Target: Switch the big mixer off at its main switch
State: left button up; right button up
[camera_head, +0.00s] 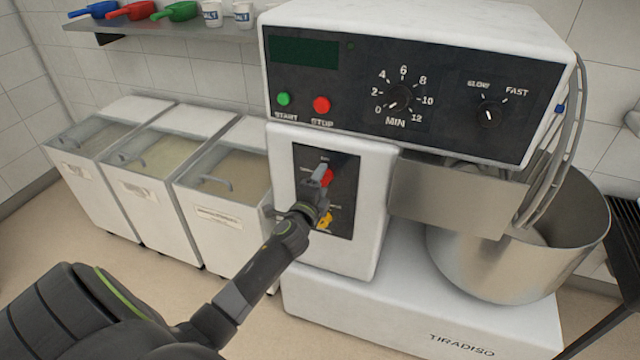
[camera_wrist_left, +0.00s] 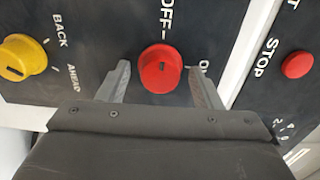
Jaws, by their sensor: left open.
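The big mixer (camera_head: 330,245) stands in the middle of the head view, with a dark lower panel on its front. The red main switch (camera_head: 325,174) is a round knob on that panel, partly covered by my gripper; it also shows in the left wrist view (camera_wrist_left: 160,72). OFF is printed above the knob there, and a partly hidden label is to its right. I cannot tell which label it points to. My left gripper (camera_head: 319,190) is open, with one finger on each side of the knob in the wrist view. Contact is not clear. My right gripper is out of view.
A yellow knob (camera_wrist_left: 22,58) marked BACK and AHEAD is on the same panel. The red STOP button (camera_head: 321,104) and green START button (camera_head: 283,99) are on the upper panel. The steel bowl (camera_head: 500,255) is at right, several white bins (camera_head: 165,215) at left.

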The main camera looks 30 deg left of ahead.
pick_arm(q)
jog(key=shift+s, duration=0.1)
jog(key=v, duration=1.7)
jog(key=shift+s+b, duration=0.15)
jog(key=shift+b, duration=0.15)
